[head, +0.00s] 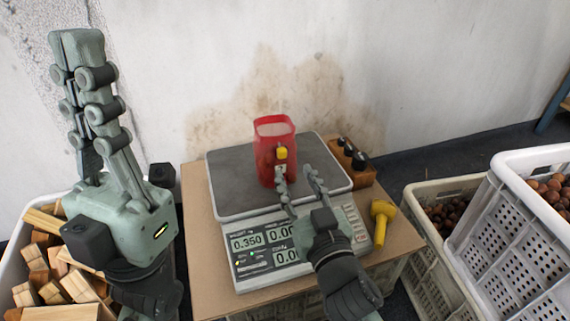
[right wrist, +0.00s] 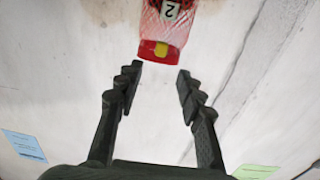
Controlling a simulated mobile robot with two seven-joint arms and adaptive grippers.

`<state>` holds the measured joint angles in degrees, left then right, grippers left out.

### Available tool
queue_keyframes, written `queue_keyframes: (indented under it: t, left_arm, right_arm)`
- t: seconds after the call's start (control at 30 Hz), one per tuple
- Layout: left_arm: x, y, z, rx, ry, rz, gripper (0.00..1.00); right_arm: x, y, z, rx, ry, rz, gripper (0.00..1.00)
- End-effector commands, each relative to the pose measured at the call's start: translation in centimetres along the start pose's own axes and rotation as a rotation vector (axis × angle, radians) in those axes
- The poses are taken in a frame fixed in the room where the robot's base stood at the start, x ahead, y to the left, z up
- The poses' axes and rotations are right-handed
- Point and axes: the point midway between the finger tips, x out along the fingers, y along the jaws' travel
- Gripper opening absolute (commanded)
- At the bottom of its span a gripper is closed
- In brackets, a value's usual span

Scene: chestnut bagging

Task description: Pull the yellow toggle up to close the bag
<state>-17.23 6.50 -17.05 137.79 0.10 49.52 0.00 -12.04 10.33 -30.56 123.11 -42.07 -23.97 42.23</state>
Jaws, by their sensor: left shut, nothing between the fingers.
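The red bag (head: 268,132) stands upright on the scale's grey plate, its top looking open. The yellow toggle (head: 281,153) is on its front, above a small white label. In the right wrist view the bag (right wrist: 178,32) is beyond the fingertips, with the toggle (right wrist: 161,50) on its red end and a label reading 2. My right gripper (head: 295,172) is open and empty just in front of the bag; its spread fingers also show in the right wrist view (right wrist: 160,73). My left gripper (head: 77,42) is shut and empty, raised at the far left, away from the bag.
The scale (head: 240,208) reads 0.350 and sits on a brown table (head: 196,240). A wooden block with dark knobs (head: 362,178) and a yellow tool (head: 381,222) are to its right. Chestnut crates (head: 505,240) stand right; a bin of wood blocks (head: 12,250) stands left.

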Motion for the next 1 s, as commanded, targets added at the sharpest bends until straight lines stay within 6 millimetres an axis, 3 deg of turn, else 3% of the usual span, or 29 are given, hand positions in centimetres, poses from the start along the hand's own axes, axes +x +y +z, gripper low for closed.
queue_keyframes:
  t: [0.5, 0.87, 1.0]
  left_arm:
    - [0.1, 0.1, 0.0, 0.002, 0.019, 0.016, 0.0]
    - [0.1, 0.1, 0.0, 0.002, 0.018, 0.018, 0.0]
    - [0.1, 0.1, 0.0, 0.002, 0.018, 0.018, 0.0]
  right_arm:
    - [6.9, -0.1, 0.0, -0.002, 0.002, -0.002, 0.38]
    - [7.6, -0.1, 0.0, 0.0, 0.0, -0.001, 0.38]
    - [7.6, 0.0, 0.0, 0.0, 0.0, -0.001, 0.23]
